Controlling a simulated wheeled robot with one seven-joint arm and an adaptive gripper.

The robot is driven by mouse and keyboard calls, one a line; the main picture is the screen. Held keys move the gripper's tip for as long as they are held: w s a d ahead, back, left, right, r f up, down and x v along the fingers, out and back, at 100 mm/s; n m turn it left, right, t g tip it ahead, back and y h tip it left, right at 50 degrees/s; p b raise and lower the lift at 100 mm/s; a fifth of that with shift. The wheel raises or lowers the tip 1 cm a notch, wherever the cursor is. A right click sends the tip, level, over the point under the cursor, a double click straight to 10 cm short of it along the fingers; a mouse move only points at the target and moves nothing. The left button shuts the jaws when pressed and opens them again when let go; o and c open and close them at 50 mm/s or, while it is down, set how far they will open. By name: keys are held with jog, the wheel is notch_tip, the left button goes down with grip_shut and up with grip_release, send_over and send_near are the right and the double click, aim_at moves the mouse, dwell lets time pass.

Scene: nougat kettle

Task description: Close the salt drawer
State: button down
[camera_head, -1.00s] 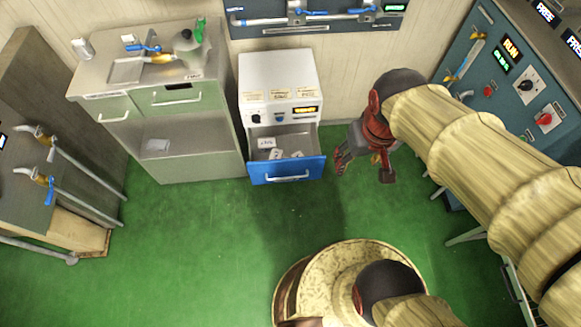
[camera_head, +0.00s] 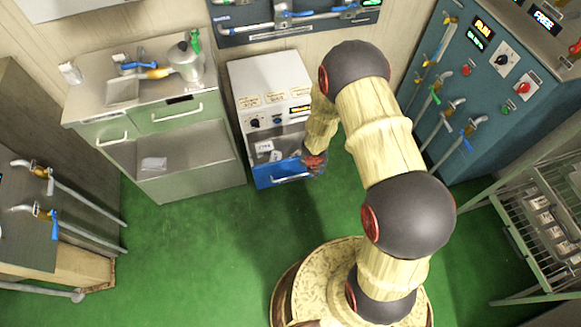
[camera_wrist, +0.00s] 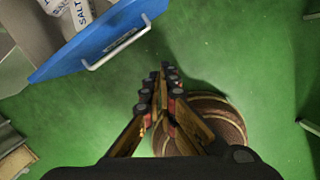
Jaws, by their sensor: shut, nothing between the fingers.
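The salt drawer (camera_head: 268,178) has a blue front with a pale bar handle and stands open at the bottom of a white cabinet (camera_head: 268,82). In the wrist view, the drawer front (camera_wrist: 88,38) is at the upper left, with its handle (camera_wrist: 120,42) facing me. White packets (camera_wrist: 75,12) lie inside, one lettered SALT. My gripper (camera_head: 313,160) is at the right end of the drawer front in the head view, covering part of it. In the wrist view, my gripper (camera_wrist: 168,75) is shut and empty, with its tips below and right of the handle, apart from it.
A steel counter unit (camera_head: 165,140) stands left of the cabinet. A teal control panel (camera_head: 500,100) with levers is at the right, and a wire rack (camera_head: 520,235) stands in front of it. The green floor (camera_head: 180,255) before the drawer is clear.

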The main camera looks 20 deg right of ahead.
jog(key=w+a+n+y, duration=0.1)
jog(key=w+a+n, duration=0.2)
jog(key=n, duration=0.2)
jog(key=n+b, duration=0.1)
jog(key=b, duration=0.3)
send_over(298, 164)
jog(key=s+a, duration=0.1)
jog(key=s, duration=0.2)
jog(key=shift+t, duration=0.4)
jog(key=shift+s+a+f, duration=0.1)
jog(key=shift+s+f, duration=0.05)
jog(key=shift+f, duration=4.3)
